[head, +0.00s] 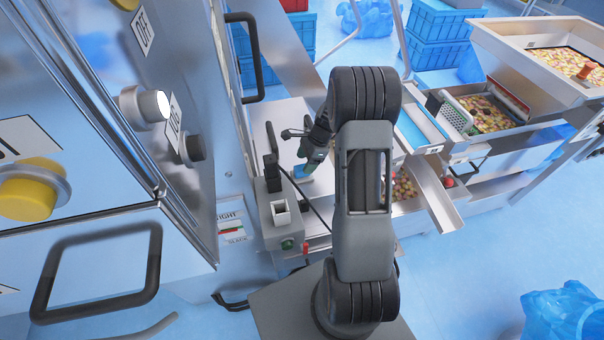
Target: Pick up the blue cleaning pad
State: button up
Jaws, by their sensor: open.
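A small blue piece, which looks like the blue cleaning pad (299,173), lies on the metal work surface left of my arm. My gripper (305,167) is directly over it, pointing down, and is open. The wrist and fingers cover part of the pad. From this view I cannot tell whether the fingers touch it or are just above it.
A grey box with a white square socket (281,212) and a black upright part stands just left of the gripper. A steel cabinet (190,110) fills the left. Trays of candies (490,108) and a metal chute (434,190) lie right. Blue crates (437,35) stand behind.

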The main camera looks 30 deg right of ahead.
aim_at(302, 167)
jog(key=x, duration=0.3)
jog(key=shift+a+f, duration=0.15)
jog(key=shift+f, duration=0.15)
jog(key=shift+c, duration=0.2)
jog(key=c, duration=1)
jog(key=shift+r, duration=0.1)
